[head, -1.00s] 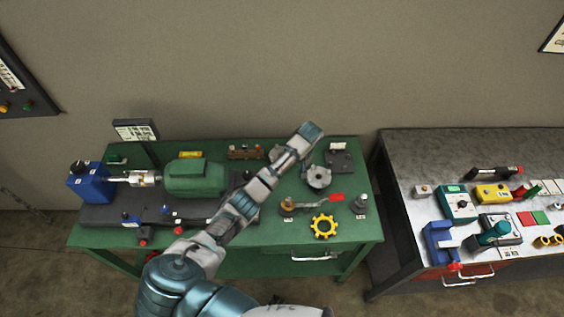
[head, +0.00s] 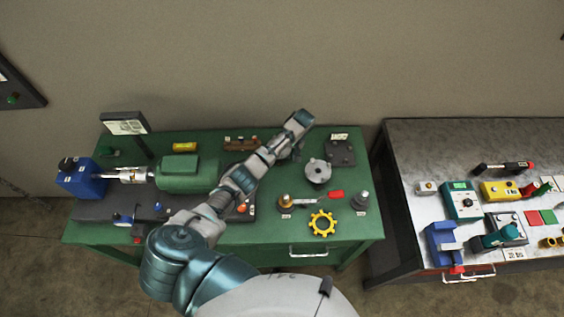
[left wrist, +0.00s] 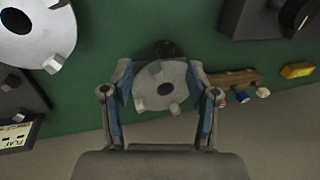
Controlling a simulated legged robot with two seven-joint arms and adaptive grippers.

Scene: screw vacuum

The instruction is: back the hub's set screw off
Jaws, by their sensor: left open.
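A grey round hub (left wrist: 152,92) with small blocks on its face shows between the fingers of my left gripper (left wrist: 160,75) in the left wrist view. The fingers are open, one on each side of it; I cannot tell whether they touch it. My left arm hides most of this hub in the head view. A second grey disc (head: 318,172) with a dark centre hole sits just right of the arm, and it also shows large in the left wrist view (left wrist: 22,38). I cannot make out which small piece is the set screw. My right gripper is not in view.
The green bench (head: 365,222) also carries a green motor (head: 187,174), a blue block (head: 80,178), a yellow gear (head: 322,223), a red-tagged lever (head: 334,195) and a brown rack (head: 240,144). A dark plate (head: 341,152) stands behind the disc. A second, cluttered bench (head: 420,145) is at right.

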